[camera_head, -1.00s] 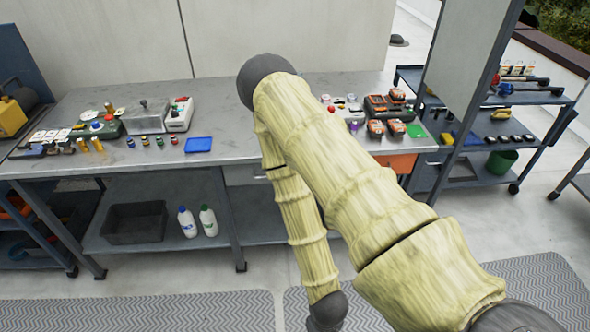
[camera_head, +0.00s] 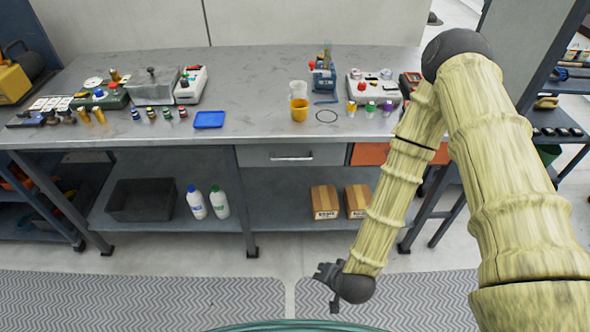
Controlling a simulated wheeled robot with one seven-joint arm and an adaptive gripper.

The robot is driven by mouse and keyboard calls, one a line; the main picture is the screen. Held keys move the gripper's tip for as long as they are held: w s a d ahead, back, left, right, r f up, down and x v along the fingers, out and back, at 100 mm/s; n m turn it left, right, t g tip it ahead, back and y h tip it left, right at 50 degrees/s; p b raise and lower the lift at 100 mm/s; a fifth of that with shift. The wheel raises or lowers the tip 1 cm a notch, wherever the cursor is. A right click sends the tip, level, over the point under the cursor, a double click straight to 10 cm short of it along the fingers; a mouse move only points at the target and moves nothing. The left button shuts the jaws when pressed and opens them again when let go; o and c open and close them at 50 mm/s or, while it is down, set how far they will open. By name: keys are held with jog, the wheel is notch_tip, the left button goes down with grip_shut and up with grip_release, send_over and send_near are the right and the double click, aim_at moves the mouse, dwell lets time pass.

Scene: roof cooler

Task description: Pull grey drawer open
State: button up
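The grey drawer (camera_head: 268,156) sits under the bench top, in the middle of the picture, with a horizontal bar handle (camera_head: 291,157) on its front. It looks shut, flush with the bench frame. An orange drawer front (camera_head: 370,154) is beside it on the right. My gripper (camera_head: 331,289) hangs low at the end of my arm, in front of the bench and above the floor mat, well below the drawer and slightly right of its handle. It touches nothing that I can see. Its fingers are small and dark, and their opening cannot be made out.
The bench top (camera_head: 250,100) bears cups, small bottles, a blue tray (camera_head: 209,120) and devices. Two cardboard boxes (camera_head: 325,202), two white bottles (camera_head: 219,202) and a dark bin (camera_head: 137,199) stand on the lower shelf. The space before the drawer is clear.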

jog(key=w+a+m+t+b, duration=0.3)
jog(key=w+a+b, duration=0.15)
jog(key=w, duration=0.45)
jog(key=m+t+h+b, duration=0.2)
jog(key=m+t+b, duration=0.55)
jog(key=m, duration=0.25)
send_near(293, 159)
jog(key=shift+g, duration=0.35)
jog(key=x, duration=1)
jog(key=shift+w+r, duration=0.1)
jog(key=shift+w, duration=0.1)
grip_shut()
